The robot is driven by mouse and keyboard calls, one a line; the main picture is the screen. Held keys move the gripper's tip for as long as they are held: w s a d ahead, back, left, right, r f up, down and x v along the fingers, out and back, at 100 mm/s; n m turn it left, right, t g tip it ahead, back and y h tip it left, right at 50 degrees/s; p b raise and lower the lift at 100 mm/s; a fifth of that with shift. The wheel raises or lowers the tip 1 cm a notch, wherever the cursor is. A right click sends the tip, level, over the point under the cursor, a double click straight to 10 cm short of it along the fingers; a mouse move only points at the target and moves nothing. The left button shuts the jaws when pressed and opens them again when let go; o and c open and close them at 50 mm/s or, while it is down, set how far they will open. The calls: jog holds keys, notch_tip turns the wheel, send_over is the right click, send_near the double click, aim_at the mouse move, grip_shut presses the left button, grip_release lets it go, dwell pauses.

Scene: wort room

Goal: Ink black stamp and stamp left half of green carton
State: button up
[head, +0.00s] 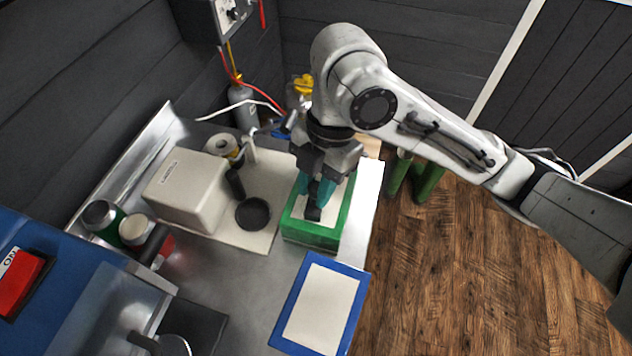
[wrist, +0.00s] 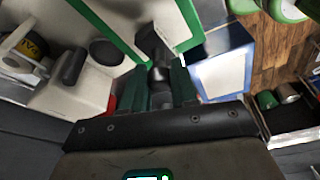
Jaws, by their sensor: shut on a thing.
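My gripper (head: 315,188) is shut on the black stamp (head: 313,212) and points down over the green carton. The green carton (head: 312,238) has a green rim and a pale top panel. The stamp is over the near part of that panel, around the middle of its width; I cannot tell whether it touches. In the wrist view the stamp (wrist: 153,42) is between my gripper's green fingers (wrist: 157,85), with the carton's green rim (wrist: 110,30) beyond. A round black pad (head: 252,214) lies left of the carton, with a black upright piece (head: 235,184) beside it.
A blue-edged panel (head: 320,304) lies on the metal bench in front of the carton. A white box (head: 187,188), a tape roll (head: 221,145) and several cans stand at the left. The wooden floor (head: 460,270) at the right is open.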

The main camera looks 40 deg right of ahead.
jog(key=shift+f+b, duration=0.4)
jog(key=shift+f, duration=0.05)
dwell(1.4)
jog(key=shift+r+p, duration=2.95)
jog(key=shift+r, duration=0.65)
jog(key=shift+a+f, duration=0.1)
